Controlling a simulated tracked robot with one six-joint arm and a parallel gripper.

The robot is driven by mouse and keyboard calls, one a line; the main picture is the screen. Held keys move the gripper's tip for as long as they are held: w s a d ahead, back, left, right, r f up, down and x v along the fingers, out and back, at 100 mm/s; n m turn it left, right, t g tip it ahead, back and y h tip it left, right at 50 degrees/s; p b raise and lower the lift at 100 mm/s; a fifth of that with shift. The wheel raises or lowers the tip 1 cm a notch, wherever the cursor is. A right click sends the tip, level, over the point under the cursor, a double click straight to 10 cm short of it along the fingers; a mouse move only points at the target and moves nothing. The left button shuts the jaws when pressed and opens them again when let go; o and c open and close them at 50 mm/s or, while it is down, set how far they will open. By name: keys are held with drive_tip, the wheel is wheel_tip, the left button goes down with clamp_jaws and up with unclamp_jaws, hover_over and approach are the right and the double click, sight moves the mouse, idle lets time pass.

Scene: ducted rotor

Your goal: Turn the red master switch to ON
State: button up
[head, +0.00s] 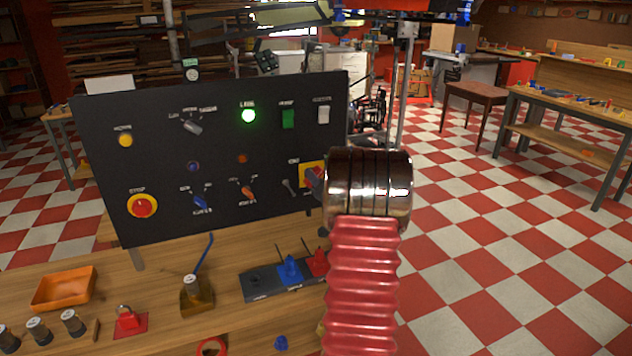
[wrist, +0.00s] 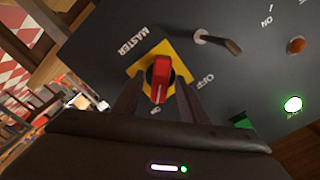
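The red master switch (wrist: 160,78) sits on a yellow plate (wrist: 140,88) under the MASTER label in the wrist view. A white line on the knob points down in that picture, toward a small blurred label. OFF is printed to the right. My gripper (wrist: 159,84) is open, with one finger on each side of the red knob. Small gaps seem to show, and I cannot tell whether either finger touches. In the head view the yellow plate (head: 308,167) is partly covered by my arm, and the knob is mostly hidden.
The black panel (head: 230,170) carries other controls, including a red emergency stop (head: 142,206), a lit green lamp (head: 248,115) and a toggle lever (wrist: 222,40) near the master switch. The wooden bench (head: 235,240) below holds an orange tray (head: 65,287) and small parts.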

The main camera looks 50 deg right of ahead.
drive_tip(key=shift+s+r, duration=0.1)
drive_tip(key=v, duration=1.3)
drive_tip(key=shift+s+a, duration=0.15)
drive_tip(key=shift+s, duration=0.1)
idle(0.4)
